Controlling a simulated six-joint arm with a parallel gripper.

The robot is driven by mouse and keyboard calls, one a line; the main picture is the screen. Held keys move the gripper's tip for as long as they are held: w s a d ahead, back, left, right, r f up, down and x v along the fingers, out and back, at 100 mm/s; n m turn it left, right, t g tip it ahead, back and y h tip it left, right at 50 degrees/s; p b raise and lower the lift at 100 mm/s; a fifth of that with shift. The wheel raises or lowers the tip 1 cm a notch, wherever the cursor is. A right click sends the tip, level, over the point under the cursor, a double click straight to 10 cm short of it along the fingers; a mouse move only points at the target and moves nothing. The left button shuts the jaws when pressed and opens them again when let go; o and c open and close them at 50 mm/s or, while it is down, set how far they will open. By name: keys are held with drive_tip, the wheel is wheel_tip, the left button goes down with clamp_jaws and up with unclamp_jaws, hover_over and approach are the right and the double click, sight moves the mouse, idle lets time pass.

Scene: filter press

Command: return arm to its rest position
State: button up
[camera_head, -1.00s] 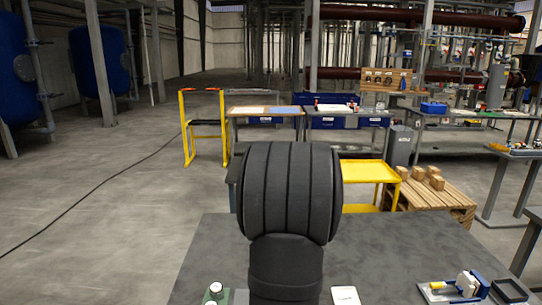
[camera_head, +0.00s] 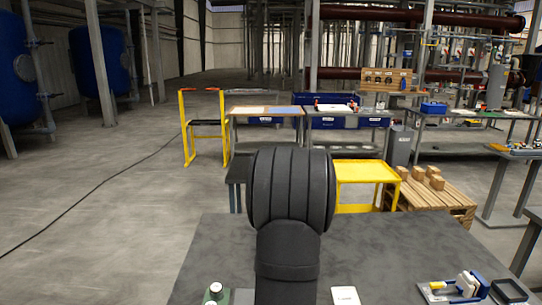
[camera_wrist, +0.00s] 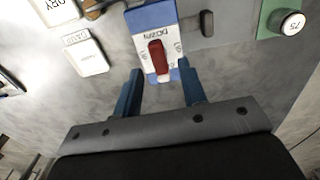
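My arm's dark padded links rise in front of the grey table (camera_head: 390,250) in the head view and hide my gripper there. In the wrist view my gripper (camera_wrist: 160,68) has its two blue fingers spread apart, with nothing seen gripped. A blue and white device with a red part (camera_wrist: 157,55) shows beyond the fingertips, in line with the gap. The fingers look clear of it, but I cannot tell the distance.
White labelled blocks (camera_wrist: 86,57) and a green-based round item marked 75 (camera_wrist: 291,24) lie around the device. A blue and white fixture (camera_head: 466,285) is at the table's right. Behind are a yellow cart (camera_head: 365,171) and a pallet with boxes (camera_head: 440,199).

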wheel_tip(320, 180, down, 2)
drive_tip(key=shift+f, duration=0.1)
drive_tip(key=shift+m, duration=0.4)
wheel_tip(320, 180, up, 18)
wheel_tip(320, 180, down, 18)
drive_tip(key=m, duration=0.8)
drive_tip(key=shift+n, duration=0.3)
drive_tip(key=shift+r, duration=0.2)
